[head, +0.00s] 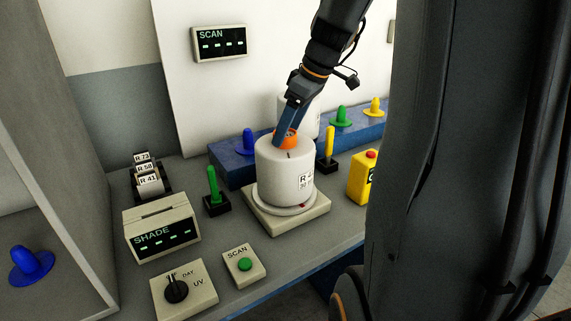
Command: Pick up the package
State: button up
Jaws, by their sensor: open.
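A white yarn package (283,172) with an orange core (287,137) stands upright on a round plate on a cream base (256,216). Its side carries a printed label that I can only partly read. My gripper (281,138) points down at the package's top from above, its fingers at the orange core. It is open; whether the fingers touch the core or the yarn I cannot tell. A second white package (312,122) stands behind, mostly hidden by my gripper and the front package.
A blue shelf behind holds blue (246,142), green (340,117) and yellow (374,107) pegs. Green (214,188) and yellow (328,150) upright levers flank the package. A yellow box (363,177) stands right. The shade display (161,231), UV dial (182,290) and scan button (244,265) are in front.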

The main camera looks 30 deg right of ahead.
jog(key=shift+f, duration=0.15)
grip_shut()
jog(key=shift+w, duration=0.1)
dwell(0.3)
jog(key=shift+r, duration=0.7)
notch_tip(320, 180, up, 9)
jog(key=b, duration=0.2)
jog(key=shift+f, duration=0.1)
